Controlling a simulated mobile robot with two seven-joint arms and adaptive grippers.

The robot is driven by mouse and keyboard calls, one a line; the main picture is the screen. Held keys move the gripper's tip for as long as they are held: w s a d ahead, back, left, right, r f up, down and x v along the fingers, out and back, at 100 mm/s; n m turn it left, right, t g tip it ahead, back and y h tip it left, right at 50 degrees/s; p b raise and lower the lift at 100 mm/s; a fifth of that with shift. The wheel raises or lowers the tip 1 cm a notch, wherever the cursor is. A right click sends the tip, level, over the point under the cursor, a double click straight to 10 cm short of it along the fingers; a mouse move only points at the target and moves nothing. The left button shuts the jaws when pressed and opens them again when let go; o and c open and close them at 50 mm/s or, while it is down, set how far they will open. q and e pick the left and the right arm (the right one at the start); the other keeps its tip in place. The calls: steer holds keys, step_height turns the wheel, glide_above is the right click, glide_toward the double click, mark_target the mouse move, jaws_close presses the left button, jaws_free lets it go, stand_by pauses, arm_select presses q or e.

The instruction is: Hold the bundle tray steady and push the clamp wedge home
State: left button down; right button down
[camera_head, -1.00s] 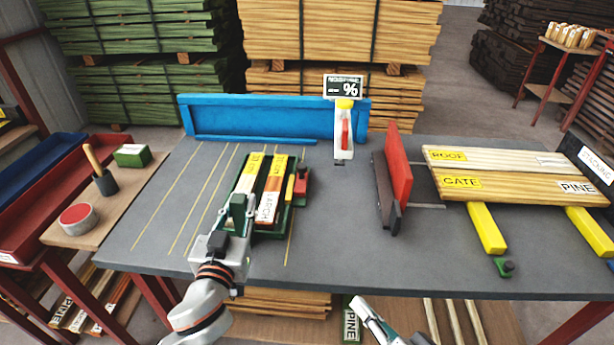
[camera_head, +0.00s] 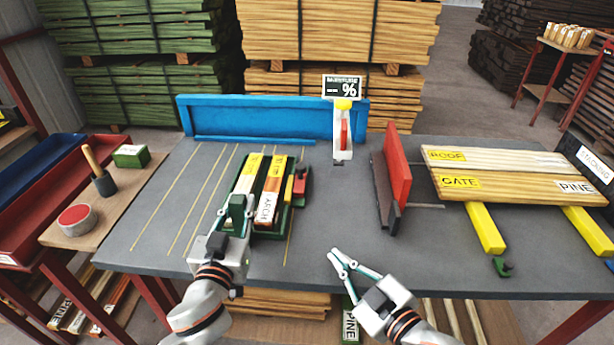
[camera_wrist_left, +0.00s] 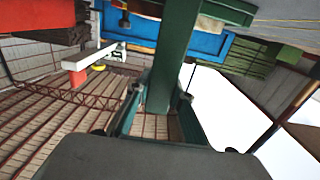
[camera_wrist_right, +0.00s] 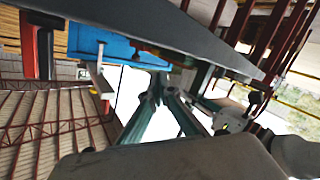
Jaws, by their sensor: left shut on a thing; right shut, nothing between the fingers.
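The green bundle tray (camera_head: 272,234) lies on the dark grey bench, holding wooden pieces with white and orange labelled faces (camera_head: 268,200). At its right side are a narrow yellow strip (camera_head: 289,188) and a red block (camera_head: 300,184); I cannot tell which is the clamp wedge. My left gripper (camera_head: 238,218) is shut on the tray's upright green handle (camera_wrist_left: 176,55) at the near left end. My right gripper (camera_head: 336,258) is shut and empty over the bench's front part, right of and nearer than the tray. Its closed fingers show in the right wrist view (camera_wrist_right: 162,88).
A blue fence (camera_head: 270,120) runs along the back, with a moisture meter (camera_head: 343,140) on a stand beside it. A red and dark upright stop (camera_head: 397,172) stands right of centre. Labelled boards (camera_head: 510,178) lie at the right. The bench between tray and stop is clear.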

mark_target(303, 170)
steer(key=w+n, duration=0.2)
steer(key=n, duration=0.1)
steer(key=w+r+n, duration=0.1)
steer(key=n, duration=0.3)
steer(key=w+n, duration=0.2)
steer(key=n, duration=0.2)
steer(key=shift+w+a+r+t+h, duration=0.3)
steer(key=shift+w+a+t, duration=0.05)
steer(key=shift+t, duration=0.05)
steer(key=w+n, duration=0.1)
steer(key=n, duration=0.3)
steer(key=w+r+n, duration=0.1)
steer(key=w+n, duration=0.1)
steer(key=n, duration=0.2)
steer(key=w+n, duration=0.2)
steer(key=n, duration=0.1)
steer(key=shift+a+r+n+t+h, duration=0.4)
steer(key=n, duration=0.2)
steer(key=w+n, duration=0.1)
steer(key=n, duration=0.1)
steer(key=w+n, duration=0.1)
steer(key=shift+a+r+n, duration=0.1)
steer(key=shift+a+n, duration=0.3)
steer(key=shift+w, duration=0.2)
steer(key=x, duration=1.3)
steer(key=shift+w+a, duration=0.1)
steer(key=shift+w, duration=0.3)
steer(key=shift+w, duration=1.75)
steer(key=shift+s, duration=0.1)
